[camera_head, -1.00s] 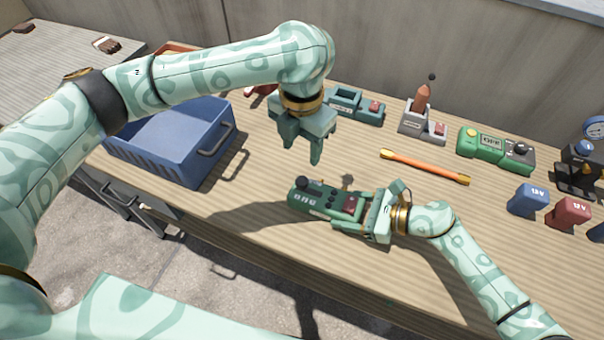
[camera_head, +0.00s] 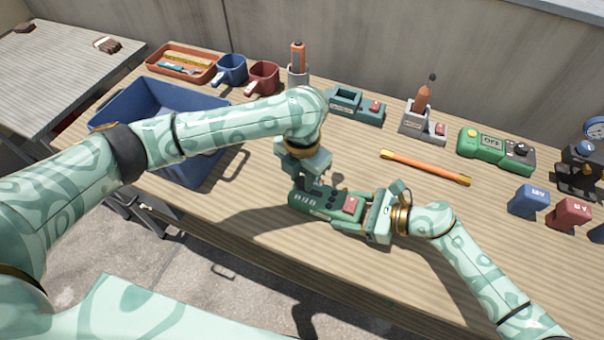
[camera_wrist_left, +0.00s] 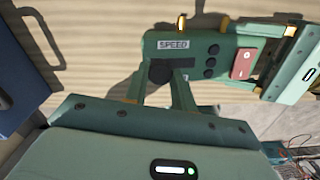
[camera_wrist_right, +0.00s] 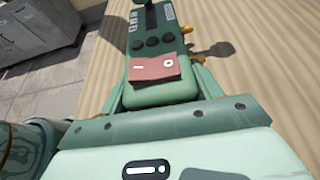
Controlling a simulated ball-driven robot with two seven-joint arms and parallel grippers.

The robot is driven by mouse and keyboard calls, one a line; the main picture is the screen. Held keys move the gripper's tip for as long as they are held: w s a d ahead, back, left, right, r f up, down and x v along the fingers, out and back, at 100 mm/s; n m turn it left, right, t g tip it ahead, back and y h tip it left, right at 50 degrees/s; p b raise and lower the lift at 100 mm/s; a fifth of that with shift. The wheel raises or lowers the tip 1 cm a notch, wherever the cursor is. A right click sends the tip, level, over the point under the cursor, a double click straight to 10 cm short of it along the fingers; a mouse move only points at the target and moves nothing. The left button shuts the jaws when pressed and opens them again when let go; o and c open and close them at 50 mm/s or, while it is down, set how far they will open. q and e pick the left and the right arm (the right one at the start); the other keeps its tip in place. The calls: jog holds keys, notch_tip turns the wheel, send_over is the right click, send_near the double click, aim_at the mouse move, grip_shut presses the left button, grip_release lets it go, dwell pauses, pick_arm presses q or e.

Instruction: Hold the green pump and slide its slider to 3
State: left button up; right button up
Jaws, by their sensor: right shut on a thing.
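The green pump (camera_head: 333,205) lies on the wooden bench, with a red rocker switch (camera_head: 350,204) near its right end. My right gripper (camera_head: 370,213) is shut on that right end; it also shows in the right wrist view, with the pump (camera_wrist_right: 160,90) between its fingers. My left gripper (camera_head: 309,184) is low over the pump's left end. In the left wrist view its open fingers stand on either side of the round black slider knob (camera_wrist_left: 160,72), beside the SPEED label (camera_wrist_left: 173,44). Contact with the knob cannot be told.
A blue bin (camera_head: 125,108) stands left, partly under my left arm. An orange rod (camera_head: 425,167) lies behind the pump. A second green device (camera_head: 480,145), blue block (camera_head: 527,200) and red block (camera_head: 568,214) are right. The bench's front edge is close to the pump.

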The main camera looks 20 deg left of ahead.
aim_at(317, 194)
pick_arm(q)
grip_shut()
jog(key=shift+s+d, duration=0.2)
jog(key=shift+d, duration=1.7)
jog(key=o, duration=0.8)
grip_release()
notch_tip(317, 194, up, 12)
